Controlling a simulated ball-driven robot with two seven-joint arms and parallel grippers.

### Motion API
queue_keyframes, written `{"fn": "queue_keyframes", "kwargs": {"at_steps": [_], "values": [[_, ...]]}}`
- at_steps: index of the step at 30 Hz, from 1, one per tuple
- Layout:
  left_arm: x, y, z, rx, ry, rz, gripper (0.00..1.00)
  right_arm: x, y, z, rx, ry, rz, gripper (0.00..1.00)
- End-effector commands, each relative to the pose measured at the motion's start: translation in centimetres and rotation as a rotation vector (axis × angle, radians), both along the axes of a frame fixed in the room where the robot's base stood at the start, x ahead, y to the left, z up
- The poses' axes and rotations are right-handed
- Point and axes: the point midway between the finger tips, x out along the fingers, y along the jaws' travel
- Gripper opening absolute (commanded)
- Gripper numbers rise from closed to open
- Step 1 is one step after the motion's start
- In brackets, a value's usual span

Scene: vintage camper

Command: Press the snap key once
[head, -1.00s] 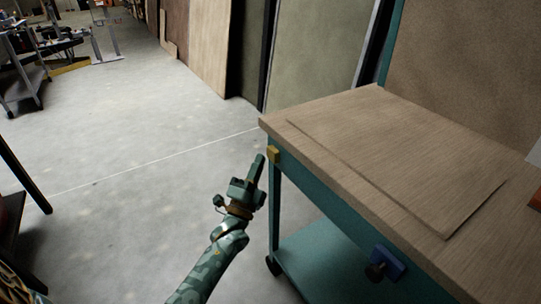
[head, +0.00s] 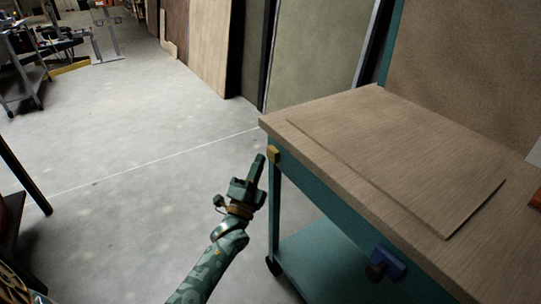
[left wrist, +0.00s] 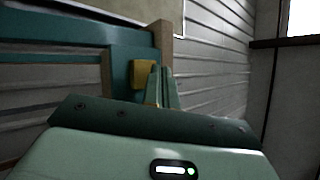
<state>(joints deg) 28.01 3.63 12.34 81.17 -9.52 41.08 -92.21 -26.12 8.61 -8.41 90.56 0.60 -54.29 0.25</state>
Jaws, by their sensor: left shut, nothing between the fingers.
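A small yellow block (head: 273,154) sits on the teal front of the wood-topped workbench (head: 350,98), just below the left corner of the top. It may be the snap key; no label is readable. In the left wrist view the yellow block (left wrist: 143,74) shows just left of my fingertips. My left gripper (head: 259,158) is shut and empty, with its fingers pointing up beside the block. A small gap appears between them in the head view; contact cannot be told from the wrist view. My right gripper is not in view.
A blue fixture with a dark knob (head: 387,264) is on the bench front further right. A thin flat board (head: 400,170) lies on the bench top. A lower teal shelf (head: 325,262) is under it.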

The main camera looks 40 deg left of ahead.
Motion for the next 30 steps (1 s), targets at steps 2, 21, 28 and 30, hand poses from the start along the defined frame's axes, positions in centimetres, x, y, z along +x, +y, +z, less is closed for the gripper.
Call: {"fn": "queue_keyframes", "kwargs": {"at_steps": [2,21,28,30], "values": [[0.2,-0.1,0.0,-0.001,0.0,0.0,0.0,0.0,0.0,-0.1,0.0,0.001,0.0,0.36],[0.8,-0.3,0.0,0.0,0.0,0.0,0.0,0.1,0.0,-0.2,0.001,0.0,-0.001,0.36],[1.1,-0.4,0.0,0.0,0.001,0.0,0.0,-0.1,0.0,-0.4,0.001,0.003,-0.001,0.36],[1.1,-0.5,0.0,0.0,0.001,0.0,0.0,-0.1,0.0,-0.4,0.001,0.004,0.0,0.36]]}}
